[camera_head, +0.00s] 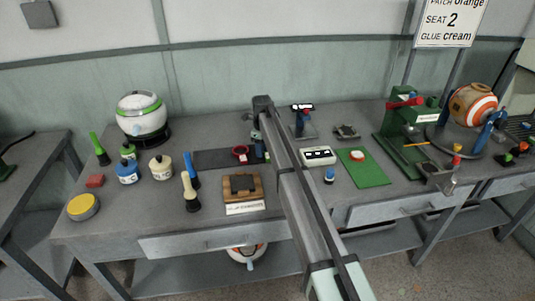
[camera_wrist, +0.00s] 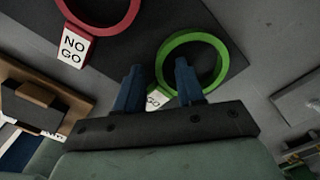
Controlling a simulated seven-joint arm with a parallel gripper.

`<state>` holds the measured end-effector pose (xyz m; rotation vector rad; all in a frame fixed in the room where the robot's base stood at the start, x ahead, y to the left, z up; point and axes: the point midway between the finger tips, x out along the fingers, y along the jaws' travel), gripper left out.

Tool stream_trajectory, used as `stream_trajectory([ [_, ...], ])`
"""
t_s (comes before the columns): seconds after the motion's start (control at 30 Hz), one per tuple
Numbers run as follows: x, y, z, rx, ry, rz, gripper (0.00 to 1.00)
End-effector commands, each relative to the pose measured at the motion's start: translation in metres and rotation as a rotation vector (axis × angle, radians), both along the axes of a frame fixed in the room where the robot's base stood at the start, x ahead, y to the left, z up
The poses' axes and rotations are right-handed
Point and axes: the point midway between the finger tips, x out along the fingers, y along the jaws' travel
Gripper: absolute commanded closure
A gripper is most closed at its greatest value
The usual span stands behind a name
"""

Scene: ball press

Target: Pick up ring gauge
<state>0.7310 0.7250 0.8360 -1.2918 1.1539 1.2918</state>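In the wrist view a green ring gauge (camera_wrist: 216,44) with a white "GO" tag (camera_wrist: 154,101) lies on a dark mat (camera_wrist: 135,48). A red ring gauge (camera_wrist: 132,17) with a white "NO GO" tag (camera_wrist: 73,46) lies to its left. My gripper (camera_wrist: 158,68) is open, its two blue fingers on either side of the GO tag and the near part of the green ring. I cannot tell whether they touch it.
A wooden block holder (camera_head: 243,187) stands in front of the mat. A blue-handled tool (camera_head: 192,171) and glue jars (camera_head: 128,172) stand left. A white box (camera_head: 318,156) and green mat (camera_head: 363,168) lie right of my arm.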

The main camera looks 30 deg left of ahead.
Motion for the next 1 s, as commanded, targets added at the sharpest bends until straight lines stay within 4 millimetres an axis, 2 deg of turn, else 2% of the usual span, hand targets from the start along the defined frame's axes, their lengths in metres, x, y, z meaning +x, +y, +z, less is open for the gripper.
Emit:
stream_trajectory([
  [0.17, 0.0001, 0.0000, 0.0002, 0.000, 0.000, 0.000, 0.63],
  [0.57, 0.0002, 0.0000, 0.0004, 0.000, 0.000, 0.000, 1.00],
  [1.0, 0.0002, 0.0000, 0.0008, 0.000, 0.000, 0.000, 1.00],
])
